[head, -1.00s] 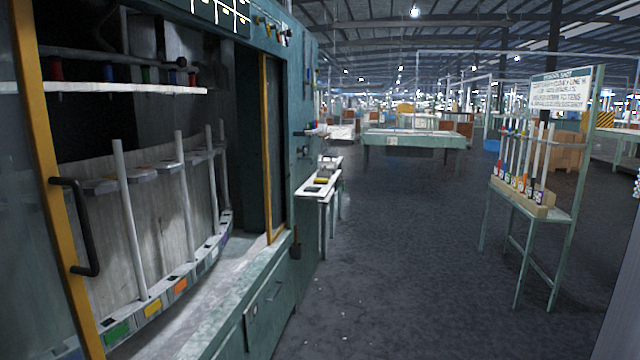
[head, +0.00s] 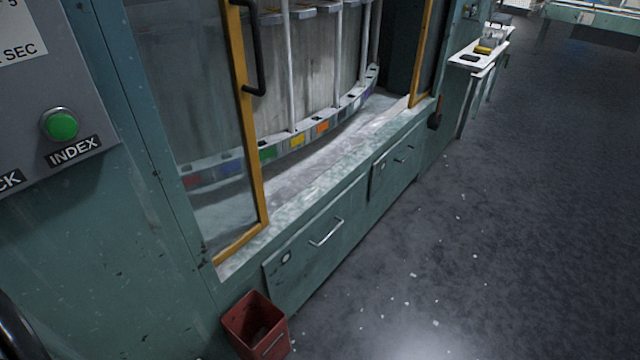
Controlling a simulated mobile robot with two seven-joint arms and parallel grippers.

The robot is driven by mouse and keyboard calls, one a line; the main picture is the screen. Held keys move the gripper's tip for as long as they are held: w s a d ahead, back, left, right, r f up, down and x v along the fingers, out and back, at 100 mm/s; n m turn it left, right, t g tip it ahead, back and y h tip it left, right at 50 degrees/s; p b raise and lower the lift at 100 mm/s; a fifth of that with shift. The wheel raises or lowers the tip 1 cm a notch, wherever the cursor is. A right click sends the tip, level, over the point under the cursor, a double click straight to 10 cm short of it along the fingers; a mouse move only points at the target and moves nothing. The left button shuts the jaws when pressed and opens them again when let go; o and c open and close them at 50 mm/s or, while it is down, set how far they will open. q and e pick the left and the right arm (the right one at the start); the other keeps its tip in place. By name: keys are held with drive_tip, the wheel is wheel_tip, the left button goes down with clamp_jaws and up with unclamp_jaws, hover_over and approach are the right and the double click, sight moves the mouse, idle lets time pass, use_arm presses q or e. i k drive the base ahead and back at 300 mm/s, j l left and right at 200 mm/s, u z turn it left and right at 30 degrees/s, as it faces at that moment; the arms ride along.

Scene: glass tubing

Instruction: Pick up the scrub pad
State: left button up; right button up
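No thing is plainly recognisable as the scrub pad. In the head view, a small yellow item (head: 483,50) and a flat dark item (head: 470,58) lie on a narrow white side table (head: 486,63) at the upper right. Either could be a pad, but they are too small to tell. Neither of my grippers is in view.
A teal machine cabinet with drawers (head: 320,245) and a yellow-framed glass door (head: 247,130) fills the left and middle. A red bin (head: 256,325) stands on the floor against it. The floor at right is open, with small white bits.

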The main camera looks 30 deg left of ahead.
sight(485, 51)
drive_tip(key=i+z, duration=0.15)
drive_tip(key=i, duration=3.05)
drive_tip(key=l, duration=0.1)
